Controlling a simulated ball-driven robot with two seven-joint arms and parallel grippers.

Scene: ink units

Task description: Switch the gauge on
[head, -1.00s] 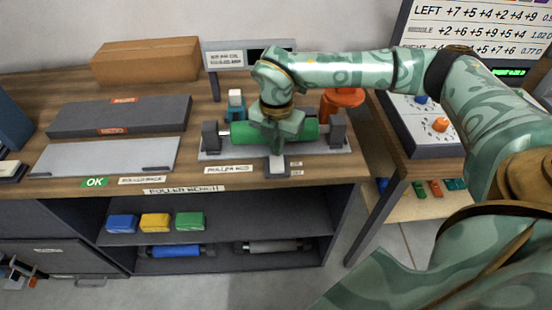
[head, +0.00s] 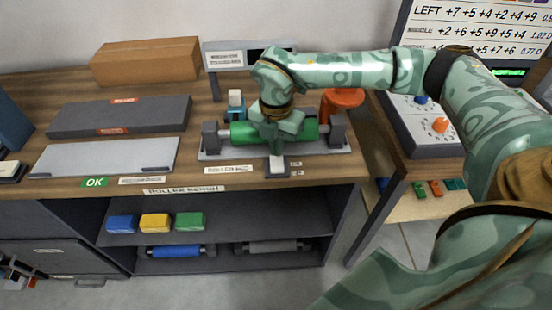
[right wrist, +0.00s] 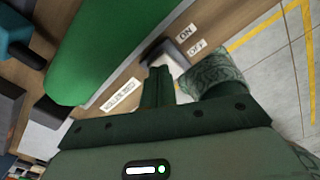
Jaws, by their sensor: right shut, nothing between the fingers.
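The roller bed (head: 330,150) on the bench carries a green roller (head: 308,130). At its front edge sits a small switch (head: 277,169) with a pale rocker in a dark frame. In the right wrist view the switch (right wrist: 174,58) lies just beyond my fingertips, beside the ON label (right wrist: 185,33) and OFF label (right wrist: 196,48). Which way the rocker is tipped I cannot tell. My right gripper (head: 277,147) is shut and empty, over the roller's front side, close to the switch; its fingers also show in the right wrist view (right wrist: 160,74). Touch is unclear. My left gripper is out of view.
Behind the roller stands a panel (head: 225,57) with a dark display, partly hidden by my arm. A cardboard box (head: 145,62), grey trays and an orange stand (head: 343,100) share the bench. A dial console (head: 425,130) stands to the right. Coloured blocks sit on the shelf below.

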